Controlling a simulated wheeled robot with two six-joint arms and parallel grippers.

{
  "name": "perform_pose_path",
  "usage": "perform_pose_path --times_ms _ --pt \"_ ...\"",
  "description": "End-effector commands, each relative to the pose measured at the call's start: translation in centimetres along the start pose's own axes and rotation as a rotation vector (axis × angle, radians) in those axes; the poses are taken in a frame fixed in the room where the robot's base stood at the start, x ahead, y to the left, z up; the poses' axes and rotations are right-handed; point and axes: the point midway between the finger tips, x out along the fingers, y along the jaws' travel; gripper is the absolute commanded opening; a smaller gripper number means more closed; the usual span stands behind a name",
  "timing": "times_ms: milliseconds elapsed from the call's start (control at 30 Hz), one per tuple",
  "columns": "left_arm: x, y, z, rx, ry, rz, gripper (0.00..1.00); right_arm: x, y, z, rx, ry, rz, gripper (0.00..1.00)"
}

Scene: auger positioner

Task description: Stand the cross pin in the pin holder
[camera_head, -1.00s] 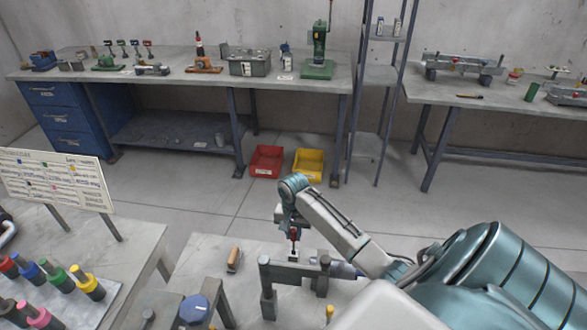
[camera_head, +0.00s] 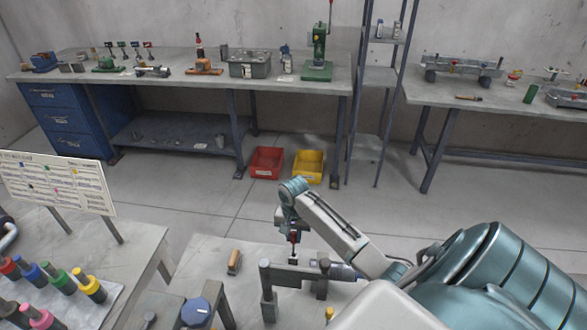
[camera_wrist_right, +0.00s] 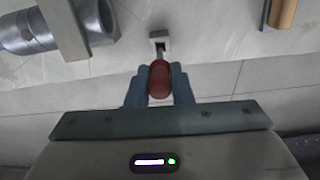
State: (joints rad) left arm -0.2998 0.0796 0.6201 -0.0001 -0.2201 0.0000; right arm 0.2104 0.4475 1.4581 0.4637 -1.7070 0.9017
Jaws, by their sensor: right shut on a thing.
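My right gripper (camera_head: 293,232) points down over the near bench and is shut on the cross pin, whose red head (camera_wrist_right: 159,78) shows between the two fingers in the right wrist view. A short grey shank runs from the head towards a small pale square block (camera_wrist_right: 160,38), which looks like the pin holder. The pin's lower end meets the block or is just over it; I cannot tell how deep it sits. In the head view the red part (camera_head: 293,240) looks upright. My left gripper is not in view.
A grey bar frame (camera_head: 290,270) with upright posts stands close in front of my right gripper. A wooden-handled tool (camera_head: 234,262) lies to its left. Coloured handles (camera_head: 55,272) stand in a rack at the left. The floor beyond is clear up to red and yellow bins (camera_head: 308,165).

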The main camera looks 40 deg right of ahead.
Motion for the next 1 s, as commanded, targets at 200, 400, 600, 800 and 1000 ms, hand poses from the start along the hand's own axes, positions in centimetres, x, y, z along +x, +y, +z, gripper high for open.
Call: perform_pose_path --times_ms 200,400,600,800,1000 --pt "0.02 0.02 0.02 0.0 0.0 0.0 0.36 0.01 -0.01 0.0 0.0 0.0 0.0 0.0" --pt "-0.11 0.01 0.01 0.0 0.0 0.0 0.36 -0.04 -0.01 0.01 0.0 0.0 0.0 0.0" --pt "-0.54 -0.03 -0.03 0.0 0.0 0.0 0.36 -0.08 -0.01 0.02 0.0 0.0 0.0 0.0" --pt "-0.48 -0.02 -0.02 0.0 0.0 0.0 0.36 0.01 -0.02 0.01 0.0 0.0 0.0 0.0" --pt "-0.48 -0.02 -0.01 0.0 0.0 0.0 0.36 0.01 -0.02 0.02 0.0 0.0 0.0 0.0"
